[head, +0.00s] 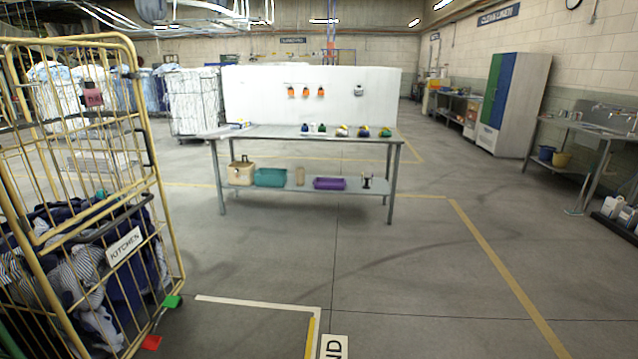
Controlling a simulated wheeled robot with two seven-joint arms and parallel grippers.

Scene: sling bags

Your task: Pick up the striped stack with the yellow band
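I cannot make out a striped stack with a yellow band. Striped blue and white cloth (84,265) lies loosely among dark blue cloth in the yellow wire cage trolley (127,160) at the left; no yellow band shows on it. Several small coloured items (342,130) lie on the metal table (270,133) in the middle, too small to tell apart. Neither of my grippers is in view.
The trolley carries a sign reading KITCHEN (124,246). A purple tray (329,183) and a teal bin (269,177) stand on the table's lower shelf. White wire cages (195,102) stand behind. The floor at front right is clear.

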